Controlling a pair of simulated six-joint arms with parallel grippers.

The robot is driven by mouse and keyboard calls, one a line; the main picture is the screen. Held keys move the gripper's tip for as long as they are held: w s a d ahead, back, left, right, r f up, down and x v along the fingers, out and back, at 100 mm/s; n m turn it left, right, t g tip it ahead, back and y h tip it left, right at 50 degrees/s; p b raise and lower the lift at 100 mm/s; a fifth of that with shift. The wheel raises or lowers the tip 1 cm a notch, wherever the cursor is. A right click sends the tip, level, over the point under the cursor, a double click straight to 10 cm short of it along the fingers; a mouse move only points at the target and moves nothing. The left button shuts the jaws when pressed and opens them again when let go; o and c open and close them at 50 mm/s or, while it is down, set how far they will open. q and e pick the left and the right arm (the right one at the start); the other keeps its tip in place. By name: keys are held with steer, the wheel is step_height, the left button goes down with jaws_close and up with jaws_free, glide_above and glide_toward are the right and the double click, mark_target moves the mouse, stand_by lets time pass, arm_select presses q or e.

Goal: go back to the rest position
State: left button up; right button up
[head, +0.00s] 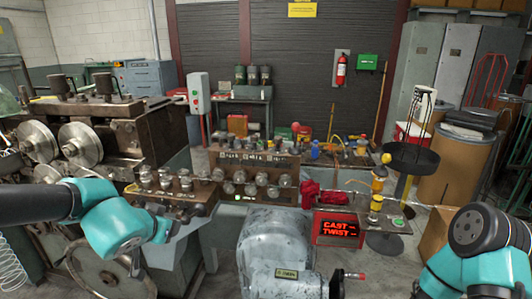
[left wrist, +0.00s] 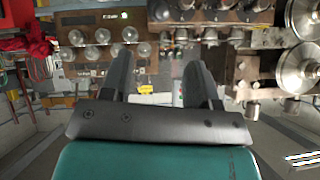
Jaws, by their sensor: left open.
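My left arm comes in from the left in the head view, its teal wrist (head: 115,220) in front of the coiling machine. My left gripper (left wrist: 158,82) shows in the left wrist view with its two dark fingers apart and nothing between them. Beyond the fingers are the machine's metal parts, a small yellow label and a white patch. My right arm (head: 475,240) is at the lower right of the head view; its gripper is out of the picture.
The coiling machine (head: 130,128) with its rollers (head: 80,145) fills the left. A rack of round metal tooling (head: 255,175) stands mid-scene. A grey speckled housing (head: 275,250) is at front centre, beside a red-lit display (head: 339,229). A black round tray (head: 411,158) stands at right.

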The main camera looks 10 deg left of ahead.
arm_select(q)
steer(key=s+d+f+n+g+h, duration=0.1)
steer(key=s+f+g, duration=0.15)
steer(key=f, duration=1.25)
steer(key=s+d+f+n+g+h, duration=0.1)
steer(key=f+g, duration=0.2)
steer(key=f, duration=1.1)
steer(key=s+d+f+g+h, duration=0.1)
steer(key=s+d+f, duration=0.1)
steer(key=f, duration=0.3)
steer(key=s+d+f+n+g+h, duration=0.1)
steer(key=s+d+f, duration=0.1)
steer(key=f, duration=0.3)
steer(key=s+d+f+g, duration=0.2)
steer(key=d+f, duration=0.2)
steer(key=f, duration=0.1)
steer(key=shift+s+d+f+h, duration=0.25)
steer(key=shift+d+f+h, duration=0.05)
steer(key=shift+f+h, duration=0.1)
